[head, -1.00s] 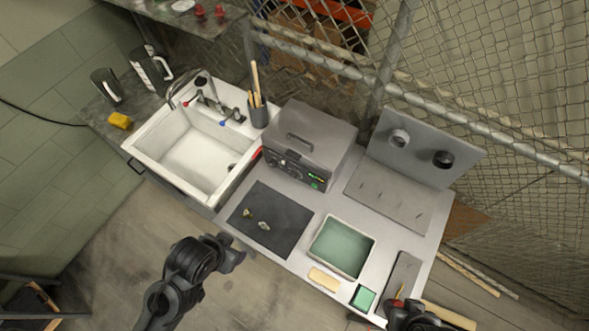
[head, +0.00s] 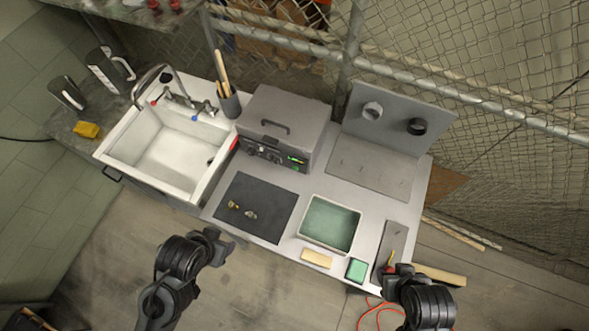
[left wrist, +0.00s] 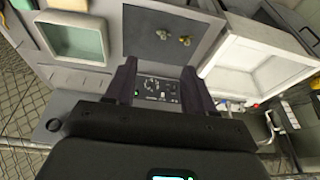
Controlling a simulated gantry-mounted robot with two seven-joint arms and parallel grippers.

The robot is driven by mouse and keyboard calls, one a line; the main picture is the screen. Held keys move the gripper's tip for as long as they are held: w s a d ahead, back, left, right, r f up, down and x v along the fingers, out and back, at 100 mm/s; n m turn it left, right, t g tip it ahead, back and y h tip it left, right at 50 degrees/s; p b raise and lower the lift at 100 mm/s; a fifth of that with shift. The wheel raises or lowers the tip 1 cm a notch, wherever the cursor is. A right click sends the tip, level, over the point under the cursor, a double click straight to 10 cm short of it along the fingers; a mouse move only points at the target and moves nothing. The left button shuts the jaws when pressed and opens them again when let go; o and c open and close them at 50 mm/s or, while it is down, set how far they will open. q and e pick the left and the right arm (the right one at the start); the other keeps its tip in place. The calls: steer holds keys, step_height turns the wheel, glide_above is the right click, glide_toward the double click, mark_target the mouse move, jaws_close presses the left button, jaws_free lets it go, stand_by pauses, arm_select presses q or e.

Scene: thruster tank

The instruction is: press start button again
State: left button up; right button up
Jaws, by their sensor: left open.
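The grey machine (head: 283,128) with a lid handle stands at the back of the bench, right of the sink. Its front control panel (head: 275,155) has knobs and a lit green display (head: 296,160). Which control is the start button is too small to tell. The panel (left wrist: 158,90) also shows in the left wrist view, between my fingers. My left gripper (head: 228,243) is open and empty, in front of the bench's front edge, apart from the machine; it also shows in the left wrist view (left wrist: 160,80). My right gripper (head: 392,272) is at the bench's front right corner; its fingers are unclear.
A dark mat (head: 262,226) with small metal parts lies before the machine. A tray of green liquid (head: 331,224) stands right of it. A white sink (head: 130,150), tool cup (head: 229,104) and grey upright panel (head: 395,130) stand around. Wire fence (head: 480,60) runs behind.

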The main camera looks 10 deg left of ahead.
arm_select(q)
jaws_close()
stand_by(1.5)
